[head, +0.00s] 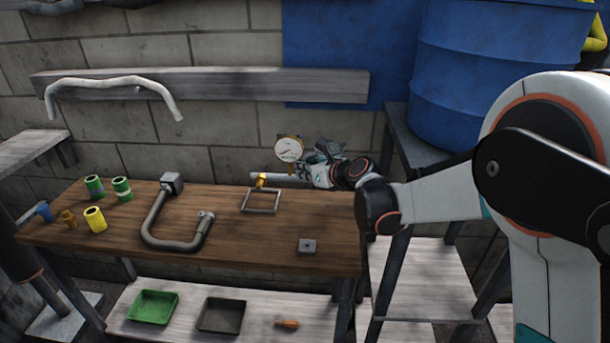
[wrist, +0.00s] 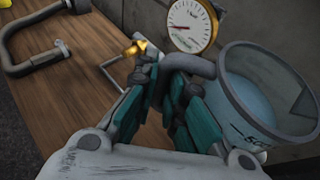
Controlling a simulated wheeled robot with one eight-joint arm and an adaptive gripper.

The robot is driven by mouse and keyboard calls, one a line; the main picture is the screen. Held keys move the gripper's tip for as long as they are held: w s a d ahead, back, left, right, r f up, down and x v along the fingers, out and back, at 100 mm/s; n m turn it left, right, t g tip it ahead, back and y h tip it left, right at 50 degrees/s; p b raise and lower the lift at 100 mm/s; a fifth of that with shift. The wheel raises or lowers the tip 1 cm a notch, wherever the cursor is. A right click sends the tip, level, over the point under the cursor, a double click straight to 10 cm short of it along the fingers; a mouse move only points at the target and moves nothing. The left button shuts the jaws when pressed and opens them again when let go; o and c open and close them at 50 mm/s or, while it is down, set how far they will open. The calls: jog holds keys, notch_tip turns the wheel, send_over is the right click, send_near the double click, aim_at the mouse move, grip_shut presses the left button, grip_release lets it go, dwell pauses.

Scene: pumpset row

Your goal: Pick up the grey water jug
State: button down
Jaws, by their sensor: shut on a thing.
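The grey water jug (wrist: 272,103) is a round, see-through vessel with a wide rim and dark markings. It fills the right of the wrist view and looks tilted there. Its grey handle (wrist: 200,66) runs between the fingers of my gripper (wrist: 178,88), which is shut on it. In the head view my gripper (head: 318,166) is at the back right of the wooden bench, below and right of the gauge. The jug is hard to make out there, mostly hidden by the gripper. Whether its base touches anything is not clear.
A dial gauge (head: 289,149) on a brass tap with a pipe stands close beside my gripper. On the bench (head: 270,240) are a square frame (head: 262,201), a bent grey pipe (head: 152,222), a small plate (head: 308,246) and several cans. A blue barrel (head: 470,80) stands right.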

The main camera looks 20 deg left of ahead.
jog(key=shift+r+p, duration=0.65)
jog(key=shift+r, duration=1.7)
jog(key=c, duration=2.3)
grip_release()
jog(key=shift+r, duration=0.15)
grip_shut()
